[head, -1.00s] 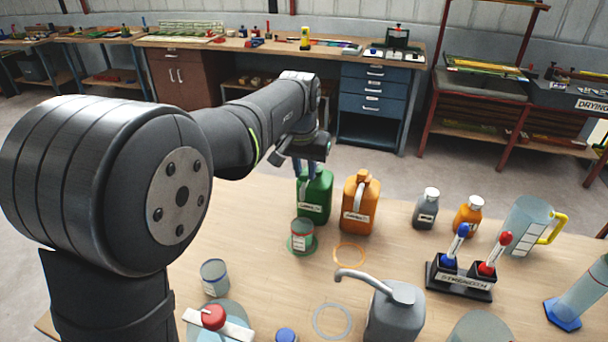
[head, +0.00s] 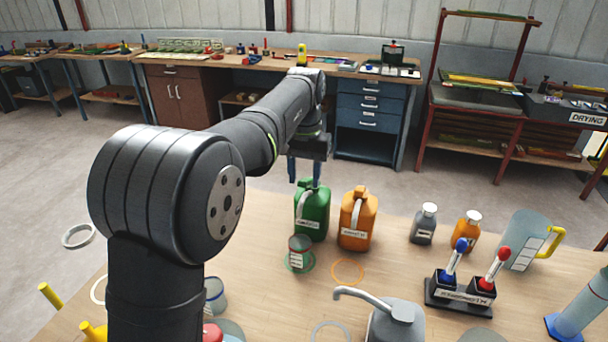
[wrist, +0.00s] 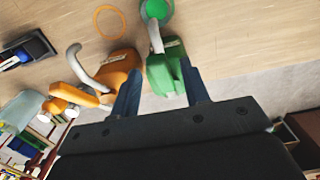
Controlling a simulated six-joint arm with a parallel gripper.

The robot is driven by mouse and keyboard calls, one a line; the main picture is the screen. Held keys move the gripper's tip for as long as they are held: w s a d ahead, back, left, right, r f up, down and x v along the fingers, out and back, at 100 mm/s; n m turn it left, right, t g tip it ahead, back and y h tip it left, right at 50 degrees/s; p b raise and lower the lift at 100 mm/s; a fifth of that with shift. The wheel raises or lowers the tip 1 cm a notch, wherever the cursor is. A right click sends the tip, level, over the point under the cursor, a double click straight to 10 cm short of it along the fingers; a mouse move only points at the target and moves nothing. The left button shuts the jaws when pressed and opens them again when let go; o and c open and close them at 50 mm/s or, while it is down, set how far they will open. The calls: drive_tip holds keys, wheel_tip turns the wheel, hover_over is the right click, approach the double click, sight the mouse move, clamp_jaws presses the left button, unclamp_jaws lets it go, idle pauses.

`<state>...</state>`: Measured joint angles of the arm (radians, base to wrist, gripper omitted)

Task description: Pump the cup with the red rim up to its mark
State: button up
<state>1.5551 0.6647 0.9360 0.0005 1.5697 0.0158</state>
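The cup with the red rim (head: 299,252) stands on the table on a green ring (head: 311,262). It also shows at the top of the wrist view (wrist: 156,9). Behind it stands a green jug (head: 312,213) with a pale spout and a label too small to read; the wrist view shows this jug too (wrist: 162,76). My gripper (head: 305,180) is above the green jug. In the wrist view its blue fingers are apart, with the green jug between and beyond them. I cannot tell whether they touch it. The cup's mark is not readable.
An orange jug (head: 357,220) stands close right of the green one, with an orange ring (head: 348,271) in front. A grey jug (head: 396,322), a stand with blue and red droppers (head: 460,292), and a pitcher (head: 522,240) are further right. Bare table lies between.

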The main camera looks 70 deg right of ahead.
wheel_tip(320, 180, up, 12)
drive_tip(key=shift+d, duration=0.2)
idle(0.5)
drive_tip(key=h, duration=0.5)
approach(304, 180)
drive_tip(key=x, duration=0.9)
drive_tip(key=shift+a+f, duration=0.2)
drive_tip(key=shift+f, duration=0.25)
drive_tip(key=shift+c, duration=0.2)
clamp_jaws()
